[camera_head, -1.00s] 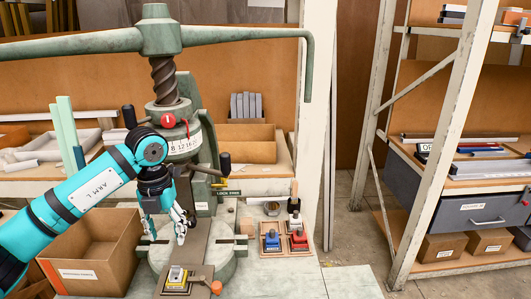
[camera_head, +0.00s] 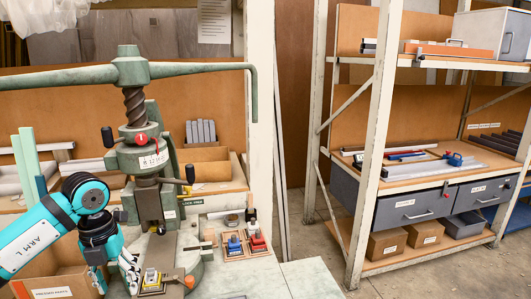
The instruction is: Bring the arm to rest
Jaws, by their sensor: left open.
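My left arm, marked ARM L, comes in from the left. Its teal and black left gripper (camera_head: 116,277) hangs down, open and with nothing seen between its fingers. It is left of the base of the green fly press (camera_head: 132,70), over the right side of an open cardboard box. A yellow-topped block (camera_head: 152,277) sits on the plate at the front of the press, just right of the gripper, apart from it as far as I can tell. My right gripper does not show.
The cardboard box (camera_head: 52,288) is below my left arm. A shelf rack (camera_head: 375,150) with grey drawers stands at right. Open floor lies in front of it.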

